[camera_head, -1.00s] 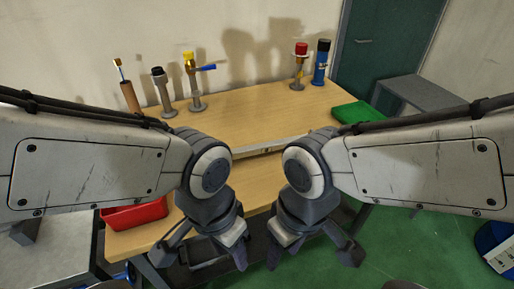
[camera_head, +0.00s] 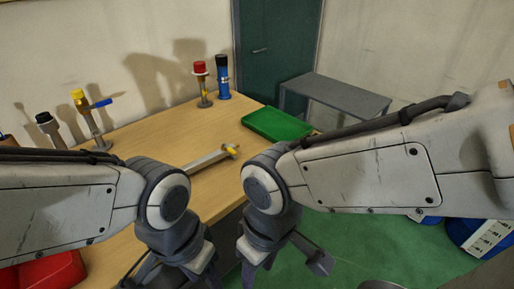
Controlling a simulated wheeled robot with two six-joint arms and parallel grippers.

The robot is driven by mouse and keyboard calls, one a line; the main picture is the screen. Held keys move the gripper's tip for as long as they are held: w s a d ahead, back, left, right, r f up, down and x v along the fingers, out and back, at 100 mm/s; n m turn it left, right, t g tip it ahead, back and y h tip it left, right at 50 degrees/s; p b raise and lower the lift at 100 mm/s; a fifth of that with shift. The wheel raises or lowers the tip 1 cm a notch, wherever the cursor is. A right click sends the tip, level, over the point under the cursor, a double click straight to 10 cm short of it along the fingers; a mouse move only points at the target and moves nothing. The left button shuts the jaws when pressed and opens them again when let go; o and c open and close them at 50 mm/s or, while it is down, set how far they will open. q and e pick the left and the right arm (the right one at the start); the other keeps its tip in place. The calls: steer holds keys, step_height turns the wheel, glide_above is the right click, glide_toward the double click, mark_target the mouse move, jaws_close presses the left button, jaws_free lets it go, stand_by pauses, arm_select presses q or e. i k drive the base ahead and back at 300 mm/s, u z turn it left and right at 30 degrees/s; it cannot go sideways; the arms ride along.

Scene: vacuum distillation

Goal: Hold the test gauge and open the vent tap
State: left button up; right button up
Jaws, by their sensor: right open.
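A fitting with a yellow cap and a blue lever (camera_head: 101,103) stands upright at the left of the wooden bench; it looks like the vent tap. No dial shows, so I cannot tell which thing is the test gauge. A red-capped fitting (camera_head: 204,88) stands upright at the back of the bench. My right gripper (camera_head: 282,268) is open and empty, in front of the bench and low in view. My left gripper (camera_head: 172,277) is low at its left, fingers spread and partly cut off by the bottom edge. Both are well apart from the fittings.
A blue bottle (camera_head: 223,80) stands beside the red-capped fitting. A black-capped fitting (camera_head: 49,130) stands at the left. A grey bar with a yellow end (camera_head: 207,160) lies near the front edge. A green tray (camera_head: 272,126) sits at the right.

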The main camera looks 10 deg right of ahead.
mark_target(230, 150)
steer(key=u, duration=0.55)
steer(key=k, duration=0.35)
steer(key=z, duration=0.75)
steer(key=i, duration=1.5)
steer(key=u, duration=0.75)
